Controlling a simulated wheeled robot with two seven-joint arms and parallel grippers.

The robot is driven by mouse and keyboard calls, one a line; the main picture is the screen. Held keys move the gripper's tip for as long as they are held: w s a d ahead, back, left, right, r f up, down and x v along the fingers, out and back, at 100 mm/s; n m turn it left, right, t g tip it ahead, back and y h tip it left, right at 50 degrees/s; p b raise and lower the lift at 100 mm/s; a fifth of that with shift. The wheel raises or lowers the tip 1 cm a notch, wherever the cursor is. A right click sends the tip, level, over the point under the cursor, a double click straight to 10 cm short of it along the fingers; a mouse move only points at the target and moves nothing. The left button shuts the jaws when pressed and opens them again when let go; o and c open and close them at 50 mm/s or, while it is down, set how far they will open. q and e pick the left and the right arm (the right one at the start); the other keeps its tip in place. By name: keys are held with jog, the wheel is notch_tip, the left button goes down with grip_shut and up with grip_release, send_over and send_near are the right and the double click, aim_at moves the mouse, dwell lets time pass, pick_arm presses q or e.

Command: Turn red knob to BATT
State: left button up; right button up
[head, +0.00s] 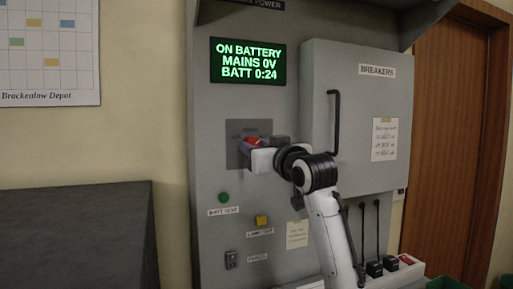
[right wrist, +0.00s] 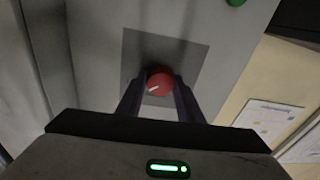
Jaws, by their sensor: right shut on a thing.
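My right gripper (right wrist: 160,90) is shut on the knob, one finger on each side. In the head view the gripper (head: 254,147) covers most of the red knob (head: 252,141) and the plate's markings, so BATT cannot be read. The display (head: 248,60) reads ON BATTERY, MAINS 0V, BATT 0:24. My left gripper is not in view.
A grey breaker box (head: 345,110) with a black handle (head: 335,120) stands out right of the knob. Below the knob are a green button (head: 223,198) and a yellow button (head: 261,220). A dark cabinet (head: 75,235) stands at left.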

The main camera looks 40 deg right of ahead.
jog(key=shift+f+m, duration=0.1)
jog(key=shift+m, duration=0.8)
jog(key=o, duration=1.1)
jog(key=shift+c, duration=0.2)
jog(key=s+a+b, duration=0.2)
jog(key=s, duration=0.8)
jog(key=shift+f, duration=0.4)
